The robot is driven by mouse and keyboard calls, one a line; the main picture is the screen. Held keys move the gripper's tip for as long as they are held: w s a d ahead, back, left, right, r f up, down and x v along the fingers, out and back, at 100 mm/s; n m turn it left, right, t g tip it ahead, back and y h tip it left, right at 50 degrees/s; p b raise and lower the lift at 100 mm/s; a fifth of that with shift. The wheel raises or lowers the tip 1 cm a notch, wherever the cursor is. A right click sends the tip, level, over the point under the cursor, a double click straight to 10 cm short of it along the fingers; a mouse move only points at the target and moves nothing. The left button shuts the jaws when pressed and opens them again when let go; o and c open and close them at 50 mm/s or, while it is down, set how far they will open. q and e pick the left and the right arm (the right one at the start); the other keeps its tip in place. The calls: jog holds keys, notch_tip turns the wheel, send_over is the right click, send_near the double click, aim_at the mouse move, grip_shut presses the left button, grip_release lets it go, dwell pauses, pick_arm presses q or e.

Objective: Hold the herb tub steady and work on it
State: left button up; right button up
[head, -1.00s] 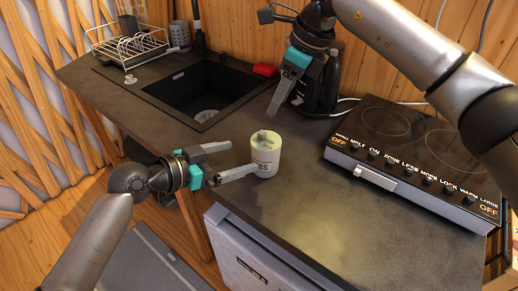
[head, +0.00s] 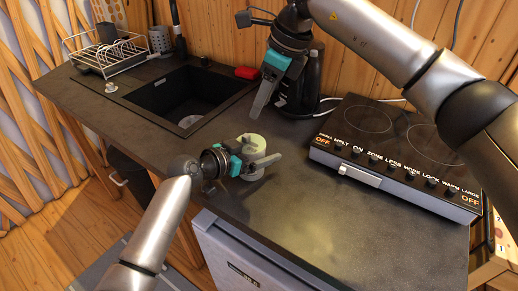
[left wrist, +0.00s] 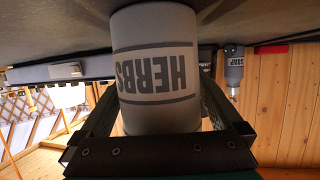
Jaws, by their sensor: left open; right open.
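The herb tub (head: 250,142) stands on the dark counter, a pale cylinder with a light green top and a small grey piece on it. My left gripper (head: 262,163) is open at the tub, partly covering its front in the head view. In the left wrist view the tub (left wrist: 155,75) shows its HERBS label upside down between the two fingers of my left gripper (left wrist: 158,100). I cannot tell whether the fingers touch it. My right gripper (head: 262,100) is open and empty, pointing down above and behind the tub.
A sink (head: 190,95) is behind and left, with a dish rack (head: 115,50) beyond it and a red block (head: 247,73) at its right. A cooktop (head: 400,150) is to the right. The counter front right of the tub is clear.

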pick_arm(q)
jog(key=shift+c, duration=0.4)
jog(key=c, duration=1)
jog(key=o, duration=0.8)
jog(key=c, duration=0.8)
jog(key=shift+o, duration=0.2)
